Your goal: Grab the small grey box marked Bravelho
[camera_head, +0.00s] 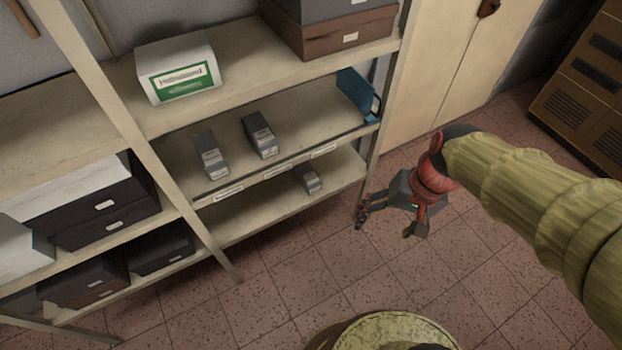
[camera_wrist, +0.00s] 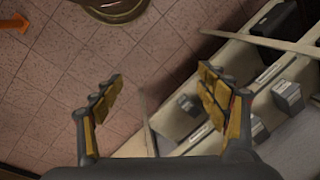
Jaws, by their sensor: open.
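Three small grey boxes with pale labels lie on the shelf unit, and I cannot read the name on any of them. The left box (camera_head: 210,154) and the middle box (camera_head: 260,136) lie on the middle shelf (camera_head: 300,117). The third box (camera_head: 308,178) lies on the lower shelf (camera_head: 255,212), partly under the shelf above. Grey boxes also show at the right of the wrist view (camera_wrist: 288,97). My gripper (camera_head: 386,224) is open and empty, to the right of the shelves and apart from all the boxes. Its two spread fingers show in the wrist view (camera_wrist: 162,84).
A white box with a green label (camera_head: 178,70) and a brown box (camera_head: 338,36) stand on the upper shelf. A blue object (camera_head: 356,95) stands at the middle shelf's right end, near an upright post (camera_head: 385,100). Dark boxes (camera_head: 105,215) fill the left bay. The tiled floor (camera_head: 300,275) in front is open.

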